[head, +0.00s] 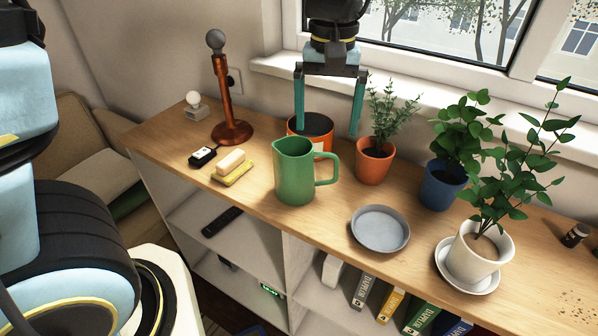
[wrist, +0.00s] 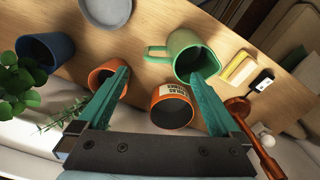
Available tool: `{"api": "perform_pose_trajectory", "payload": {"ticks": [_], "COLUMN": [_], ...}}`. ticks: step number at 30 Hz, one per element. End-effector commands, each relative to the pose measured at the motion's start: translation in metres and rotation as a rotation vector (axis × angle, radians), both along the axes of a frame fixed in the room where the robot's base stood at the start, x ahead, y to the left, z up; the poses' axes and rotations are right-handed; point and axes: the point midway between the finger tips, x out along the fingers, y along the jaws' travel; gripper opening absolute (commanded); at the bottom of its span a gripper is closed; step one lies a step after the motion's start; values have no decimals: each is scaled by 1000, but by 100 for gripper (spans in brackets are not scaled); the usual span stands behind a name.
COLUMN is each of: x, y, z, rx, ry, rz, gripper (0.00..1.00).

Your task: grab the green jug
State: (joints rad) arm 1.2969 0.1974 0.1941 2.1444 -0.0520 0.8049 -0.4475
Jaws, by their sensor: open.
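The green jug (head: 294,172) stands upright on the wooden shelf top, its handle pointing right in the head view. In the wrist view the green jug (wrist: 190,58) shows its open mouth, with the handle to the left. My gripper (head: 328,128) is open and empty, with teal fingers pointing down. In the head view it hangs behind the jug, over an orange pot with dark contents (head: 311,128). In the wrist view the fingers of my gripper (wrist: 165,78) spread wide, and the right fingertip overlaps the jug's edge. I cannot tell whether it touches.
A potted plant in an orange pot (head: 375,160) stands right of the gripper. A grey plate (head: 380,229) lies right of the jug. A yellow sponge-like block (head: 233,171) and a copper stand (head: 231,131) are left. A blue pot (head: 441,188) and white pot (head: 474,252) stand farther right.

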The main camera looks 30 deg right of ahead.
Motion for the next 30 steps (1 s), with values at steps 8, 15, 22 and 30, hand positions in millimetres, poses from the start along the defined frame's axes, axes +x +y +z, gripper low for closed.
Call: {"api": "perform_pose_trajectory", "payload": {"ticks": [8,15,22,30], "x": [0,-2,-2,-2], "y": [1,-2,-3,-3], "z": [-31,-54,-81,-84], "rx": [1,5,1,-1], "ry": [0,1,0,-1], "rz": [1,0,1,1], "gripper": [100,100,100,100]}}
